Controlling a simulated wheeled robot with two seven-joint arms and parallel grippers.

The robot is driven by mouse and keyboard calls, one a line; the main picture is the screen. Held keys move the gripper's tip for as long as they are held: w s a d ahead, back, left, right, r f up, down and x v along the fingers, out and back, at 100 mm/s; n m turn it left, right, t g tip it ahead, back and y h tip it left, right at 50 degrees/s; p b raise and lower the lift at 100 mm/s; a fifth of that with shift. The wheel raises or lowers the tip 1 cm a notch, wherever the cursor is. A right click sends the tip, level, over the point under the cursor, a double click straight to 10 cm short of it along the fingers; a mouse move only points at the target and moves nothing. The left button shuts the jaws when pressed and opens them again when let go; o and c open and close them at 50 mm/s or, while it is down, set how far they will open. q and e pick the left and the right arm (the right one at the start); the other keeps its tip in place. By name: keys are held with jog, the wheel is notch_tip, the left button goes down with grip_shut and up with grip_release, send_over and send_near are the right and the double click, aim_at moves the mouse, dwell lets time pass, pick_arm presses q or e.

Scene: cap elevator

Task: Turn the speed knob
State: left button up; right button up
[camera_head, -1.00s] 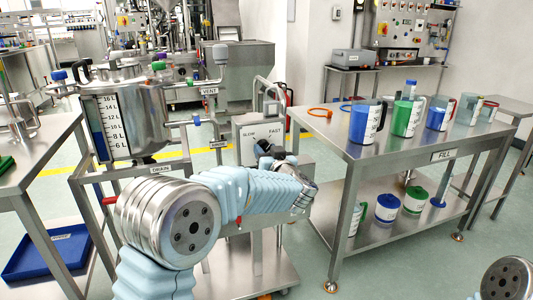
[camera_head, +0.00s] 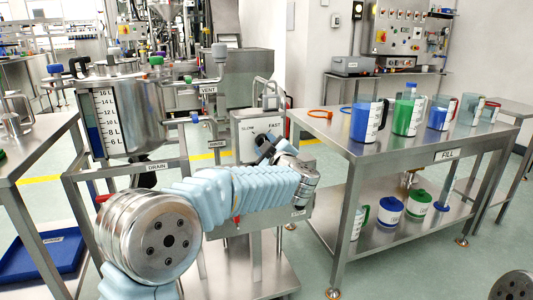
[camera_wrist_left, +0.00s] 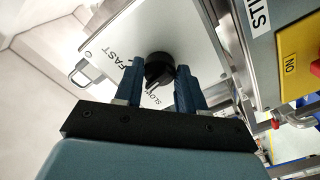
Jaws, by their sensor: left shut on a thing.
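The speed knob (camera_wrist_left: 158,68) is round and black. It sits on a pale panel (camera_wrist_left: 115,50) between the labels FAST and SLOW in the left wrist view. My left gripper (camera_wrist_left: 160,70) has its two blue fingers on either side of the knob and is shut on it. In the head view the same panel (camera_head: 250,125), marked SLOW and FAST, stands near the middle. My right gripper is out of view.
A steel tank (camera_head: 135,115) with a level scale stands to the left, with a DRAIN label below it. A steel table (camera_head: 335,145) marked FILL, holding several jugs, stands to the right. In the wrist view, a yellow box (camera_wrist_left: 300,60) is at the right edge.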

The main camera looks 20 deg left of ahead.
pick_arm(q)
jog(key=n+b, duration=0.4)
jog(key=n, duration=0.2)
jog(key=shift+n, duration=0.3)
dwell(0.5)
jog(key=o, duration=1.1)
jog(key=shift+c, duration=0.2)
jog(key=shift+s+d, duration=0.1)
jog(key=b+v, duration=0.1)
jog(key=v, duration=1.2)
jog(key=shift+s+d, duration=0.2)
jog(key=shift+s, duration=0.05)
